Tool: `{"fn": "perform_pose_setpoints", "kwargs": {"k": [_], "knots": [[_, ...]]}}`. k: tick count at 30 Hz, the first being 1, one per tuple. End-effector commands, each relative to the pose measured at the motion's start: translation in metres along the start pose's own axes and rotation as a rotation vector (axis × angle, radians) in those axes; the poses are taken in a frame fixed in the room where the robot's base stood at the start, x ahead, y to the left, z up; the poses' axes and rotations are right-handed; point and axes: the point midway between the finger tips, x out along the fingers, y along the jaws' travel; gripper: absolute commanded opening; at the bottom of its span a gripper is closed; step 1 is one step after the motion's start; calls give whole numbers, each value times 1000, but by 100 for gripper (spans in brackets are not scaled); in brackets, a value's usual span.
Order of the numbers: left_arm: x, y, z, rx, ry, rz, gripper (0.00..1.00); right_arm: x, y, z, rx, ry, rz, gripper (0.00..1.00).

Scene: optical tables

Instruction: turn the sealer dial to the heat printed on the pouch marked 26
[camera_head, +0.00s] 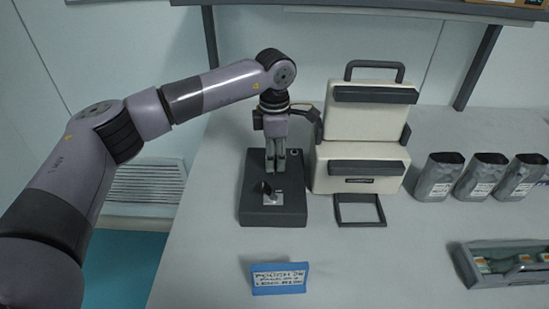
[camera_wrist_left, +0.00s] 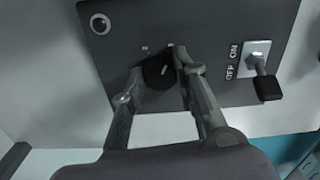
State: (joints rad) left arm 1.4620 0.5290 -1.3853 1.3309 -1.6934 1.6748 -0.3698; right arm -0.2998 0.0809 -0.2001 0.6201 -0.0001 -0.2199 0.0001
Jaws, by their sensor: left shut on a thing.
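My left gripper (camera_head: 275,172) reaches down over the dark control box (camera_head: 272,212) beside the cream sealer (camera_head: 360,165). In the left wrist view its fingers (camera_wrist_left: 155,75) are closed around the black dial (camera_wrist_left: 158,72), one finger on each side. A short pale mark shows on the dial. Small pale marks lie just beyond it on the panel, too small to read. The fingers hide the dial in the head view. Silver pouches (camera_head: 438,177), (camera_head: 481,176), (camera_head: 521,176) stand to the right; their label print is too small to read. My right gripper is not in view.
A switch (camera_wrist_left: 262,75) marked OFF and ON sits right of the dial, its lever leaning toward OFF. A blue card (camera_head: 280,278) with handwriting stands in front. A grey tray (camera_head: 462,268) is at the lower right. The middle front table is clear.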

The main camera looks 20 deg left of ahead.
Motion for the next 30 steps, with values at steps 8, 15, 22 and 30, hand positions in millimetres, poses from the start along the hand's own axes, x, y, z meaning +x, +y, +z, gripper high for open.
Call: {"fn": "perform_pose_setpoints", "kwargs": {"k": [8,15,22,30], "knots": [[-1,1,0,61,-2,3,0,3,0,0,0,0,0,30],[-2,1,0,69,-2,3,0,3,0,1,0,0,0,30],[-2,1,0,68,-2,3,30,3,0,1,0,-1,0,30],[-1,0,0,67,-1,1,48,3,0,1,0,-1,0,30]]}}
